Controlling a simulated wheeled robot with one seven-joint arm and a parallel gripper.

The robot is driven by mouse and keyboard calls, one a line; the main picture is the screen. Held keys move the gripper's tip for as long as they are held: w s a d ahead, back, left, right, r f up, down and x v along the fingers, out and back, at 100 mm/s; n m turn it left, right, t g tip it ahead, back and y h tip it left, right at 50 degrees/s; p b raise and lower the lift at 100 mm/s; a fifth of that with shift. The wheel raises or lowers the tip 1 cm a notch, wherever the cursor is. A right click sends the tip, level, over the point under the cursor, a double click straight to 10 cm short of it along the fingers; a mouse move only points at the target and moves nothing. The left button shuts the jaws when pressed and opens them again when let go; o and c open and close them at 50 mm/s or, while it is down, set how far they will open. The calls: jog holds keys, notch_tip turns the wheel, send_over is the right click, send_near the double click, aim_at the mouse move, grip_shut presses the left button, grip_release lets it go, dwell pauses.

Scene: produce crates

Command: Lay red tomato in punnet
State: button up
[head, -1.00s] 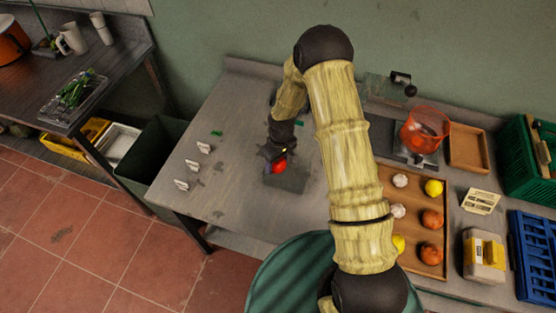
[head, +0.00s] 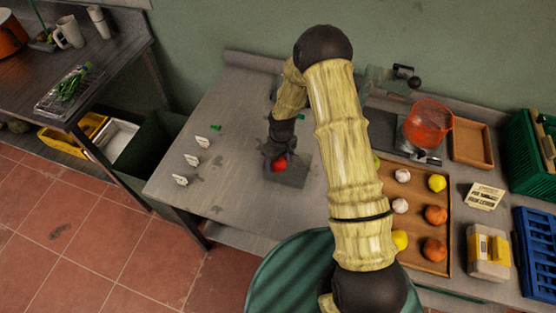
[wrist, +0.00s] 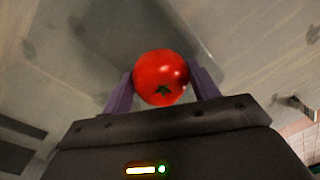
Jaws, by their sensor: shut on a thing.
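The red tomato (head: 280,165) is in my gripper, low over the grey steel table (head: 232,135). A dark grey see-through box, seemingly the punnet (head: 291,176), is right at the tomato in the head view. In the wrist view a dark patch with a pale edge, likely the punnet (wrist: 196,50), lies behind the tomato. I cannot tell whether the tomato touches it.
A wooden tray (head: 443,200) with several fruits and bulbs is to the right of my arm. A scale with a red bowl (head: 430,125) and a green crate (head: 528,155) stand farther right.

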jog(key=shift+f+b, duration=0.45)
jog(key=shift+f, duration=0.2)
dwell(0.4)
jog(key=o, duration=0.8)
jog(key=shift+c, duration=0.2)
jog(key=c, duration=0.3)
jog(key=shift+r, duration=0.15)
jog(key=shift+r+p, duration=3.05)
jog(key=shift+r, duration=1.6)
